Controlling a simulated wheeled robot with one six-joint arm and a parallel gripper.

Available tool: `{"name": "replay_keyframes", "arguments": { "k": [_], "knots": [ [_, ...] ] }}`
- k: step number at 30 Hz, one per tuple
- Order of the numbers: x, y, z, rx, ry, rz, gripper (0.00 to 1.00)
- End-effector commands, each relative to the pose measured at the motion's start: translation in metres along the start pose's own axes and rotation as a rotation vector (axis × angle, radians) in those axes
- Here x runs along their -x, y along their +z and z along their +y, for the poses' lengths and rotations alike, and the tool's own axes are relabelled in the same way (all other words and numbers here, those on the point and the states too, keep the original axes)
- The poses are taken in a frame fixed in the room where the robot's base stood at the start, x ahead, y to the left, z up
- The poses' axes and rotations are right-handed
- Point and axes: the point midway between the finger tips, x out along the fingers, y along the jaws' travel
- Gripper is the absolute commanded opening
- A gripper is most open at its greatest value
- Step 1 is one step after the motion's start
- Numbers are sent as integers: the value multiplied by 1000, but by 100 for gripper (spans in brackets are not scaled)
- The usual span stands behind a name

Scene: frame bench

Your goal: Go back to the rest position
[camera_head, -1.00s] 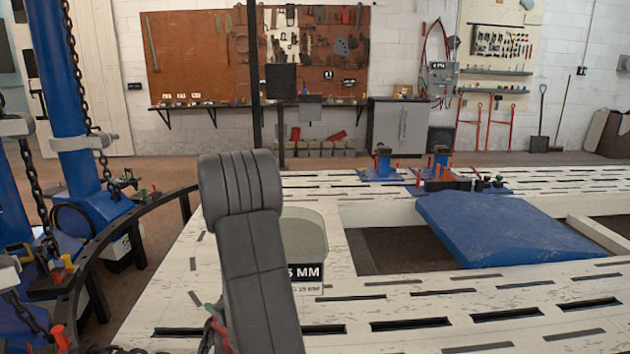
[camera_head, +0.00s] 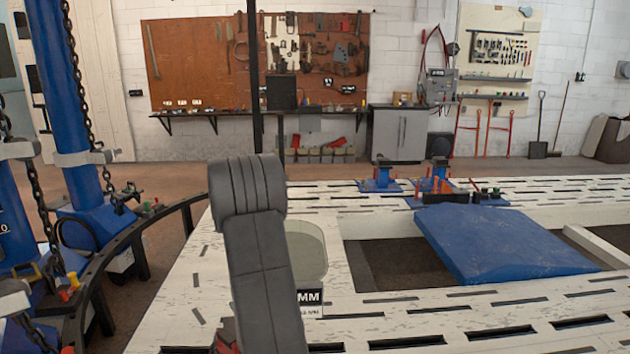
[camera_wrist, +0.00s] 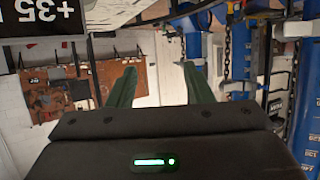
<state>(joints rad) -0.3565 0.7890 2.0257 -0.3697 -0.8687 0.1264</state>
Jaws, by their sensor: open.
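My gripper (camera_wrist: 158,72) shows in the wrist view with its two green fingers apart and nothing between them. The fingers point toward the back wall, clear of any surface. In the head view my dark grey arm rises in front of the bench, and the gripper itself cannot be seen there.
The pale slotted bench (camera_head: 440,305) fills the front and right. Blue posts with chains (camera_head: 85,110) stand at left. A tool board (camera_head: 200,65) hangs on the far wall.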

Motion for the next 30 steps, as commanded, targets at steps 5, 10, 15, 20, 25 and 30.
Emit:
{"name": "replay_keyframes", "arguments": {
  "k": [5, 10, 15, 20, 25, 30],
  "knots": [
    [18, -3, 32, -49, 117, -1, 46],
    [37, 0, 61, -96, 229, -2, 46],
    [56, 5, 86, -138, 332, -2, 46],
    [70, 9, 101, -166, 400, -1, 46],
    [77, 12, 110, -182, 438, -1, 46],
    [79, 14, 111, -185, 446, 0, 46]
  ]
}}
